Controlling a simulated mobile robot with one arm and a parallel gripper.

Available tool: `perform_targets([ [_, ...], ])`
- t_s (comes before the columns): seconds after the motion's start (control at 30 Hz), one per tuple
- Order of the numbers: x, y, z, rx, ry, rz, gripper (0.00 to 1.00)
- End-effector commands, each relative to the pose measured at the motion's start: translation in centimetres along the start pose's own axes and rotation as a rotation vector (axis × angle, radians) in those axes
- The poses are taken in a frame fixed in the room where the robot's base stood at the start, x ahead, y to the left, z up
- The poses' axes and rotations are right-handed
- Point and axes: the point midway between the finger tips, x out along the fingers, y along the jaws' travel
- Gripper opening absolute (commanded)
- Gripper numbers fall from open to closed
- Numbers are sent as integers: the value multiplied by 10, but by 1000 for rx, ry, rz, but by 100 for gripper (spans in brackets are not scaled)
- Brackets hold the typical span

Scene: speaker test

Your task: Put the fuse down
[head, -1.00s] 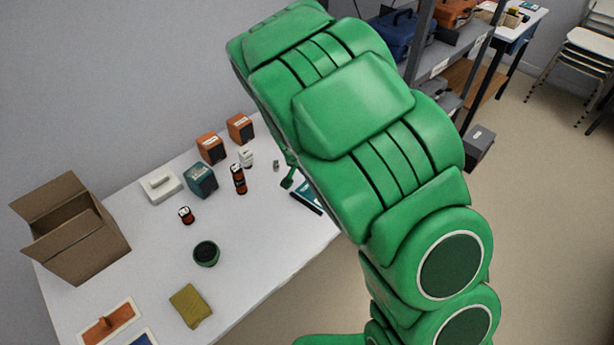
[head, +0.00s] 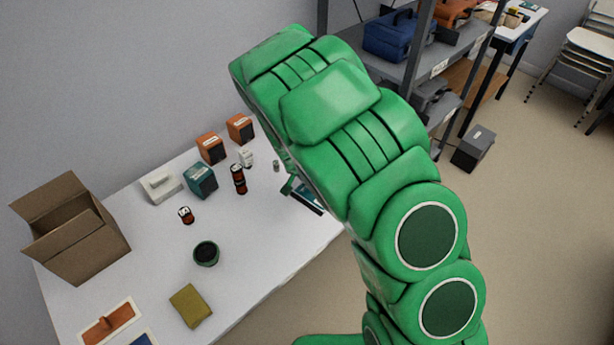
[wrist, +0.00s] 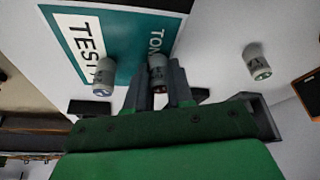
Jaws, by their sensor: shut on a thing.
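My gripper (wrist: 160,90) is shut on a small grey cylindrical fuse (wrist: 156,68), seen between its dark fingers in the wrist view. The held fuse is over a teal and white card (wrist: 75,18) with partly hidden lettering; I cannot tell whether it touches the card. A second grey fuse (wrist: 104,75) is at the card, left of the gripper. A third fuse (wrist: 256,62) stands apart on the white table to the right. In the head view one fuse (head: 276,166) shows beside the card (head: 306,198). My arm hides most of the gripper there.
The white table (head: 255,225) also holds an open cardboard box (head: 80,245), a dark green cup (head: 206,254), a yellow-green cloth (head: 190,305), and several orange and teal boxes (head: 200,180). A grey shelf (head: 395,68) stands beyond the arm.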

Motion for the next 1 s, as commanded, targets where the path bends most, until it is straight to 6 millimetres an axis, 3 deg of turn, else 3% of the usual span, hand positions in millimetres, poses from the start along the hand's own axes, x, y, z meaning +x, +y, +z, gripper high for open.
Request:
perform_targets([
  [0.27,3,0,1,0,0,0,0],
  [0.3,3,0,1,0,0,0,28],
  [0.43,2,0,1,0,0,0,47],
  [1.0,-8,0,0,-1,0,0,47],
])
